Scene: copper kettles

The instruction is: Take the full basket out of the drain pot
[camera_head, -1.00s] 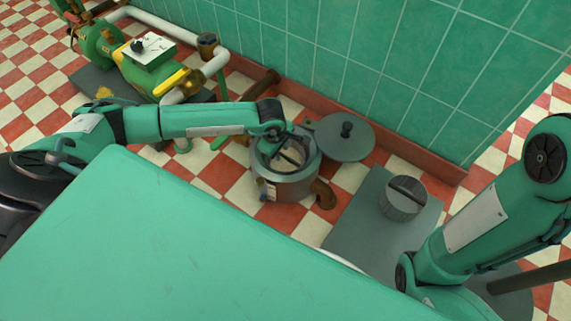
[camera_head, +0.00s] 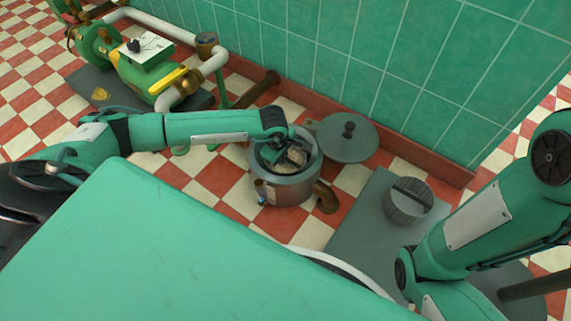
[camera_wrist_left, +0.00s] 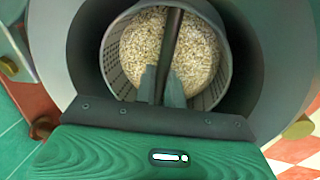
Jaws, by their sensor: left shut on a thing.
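The drain pot (camera_head: 297,193) is a round grey metal pot on the tiled floor, open at the top, with a copper-brown spout at its lower right. The full basket (camera_wrist_left: 122,62) is a perforated grey cylinder of pale grains with a dark bar handle across its top. It is within the pot's rim in the left wrist view; I cannot tell if its bottom is clear of the pot. My left gripper (camera_wrist_left: 161,85) is shut on the bar handle, reaching from above. In the head view the left gripper (camera_head: 293,155) partly covers the basket. My right gripper is out of view.
The round lid (camera_head: 340,144) lies right of the pot, near the wall. A second grey basket (camera_head: 405,211) with a bar handle stands on a grey mat (camera_head: 360,227). A green pump (camera_head: 145,75) with pipes is at the upper left. A green surface (camera_head: 170,240) fills the foreground.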

